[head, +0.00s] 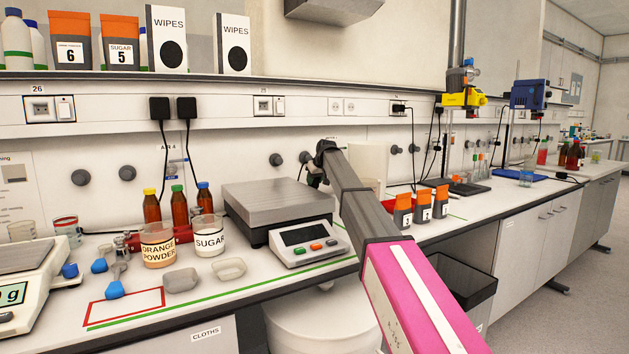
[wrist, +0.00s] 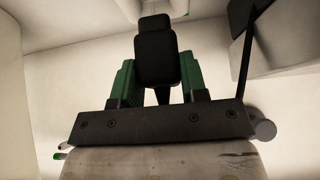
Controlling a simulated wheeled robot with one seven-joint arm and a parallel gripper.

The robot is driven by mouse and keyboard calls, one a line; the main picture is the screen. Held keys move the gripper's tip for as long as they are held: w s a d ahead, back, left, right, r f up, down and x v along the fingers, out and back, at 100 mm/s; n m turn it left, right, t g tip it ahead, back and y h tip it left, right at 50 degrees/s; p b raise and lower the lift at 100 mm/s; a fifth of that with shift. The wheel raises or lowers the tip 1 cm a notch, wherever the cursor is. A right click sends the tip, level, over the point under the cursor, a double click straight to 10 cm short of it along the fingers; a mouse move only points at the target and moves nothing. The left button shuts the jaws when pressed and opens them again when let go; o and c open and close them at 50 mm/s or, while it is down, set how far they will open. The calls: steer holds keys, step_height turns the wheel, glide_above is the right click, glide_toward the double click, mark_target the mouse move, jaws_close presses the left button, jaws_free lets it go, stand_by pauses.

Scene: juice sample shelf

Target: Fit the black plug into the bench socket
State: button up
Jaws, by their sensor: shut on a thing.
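In the wrist view my gripper (wrist: 157,75) has its two green fingers shut on the black plug (wrist: 155,50), one finger on each side. The plug is held in the open with pale surfaces behind it. I cannot tell which is the bench socket. No socket shows clearly in the wrist view.
Two black plugs (head: 160,108) with hanging cords fill the rail at left. The grey balance (head: 277,205), brown bottles (head: 179,206), orange powder jar (head: 158,245) and sugar jar (head: 208,236) stand left of my arm. Small orange packs (head: 423,206) stand right. A shelf (head: 120,76) overhangs the rail.

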mark_target(316, 184)
steer(key=shift+f, duration=2.1)
stand_by(1.4)
steer(key=o, duration=1.3)
steer(key=shift+c, duration=0.2)
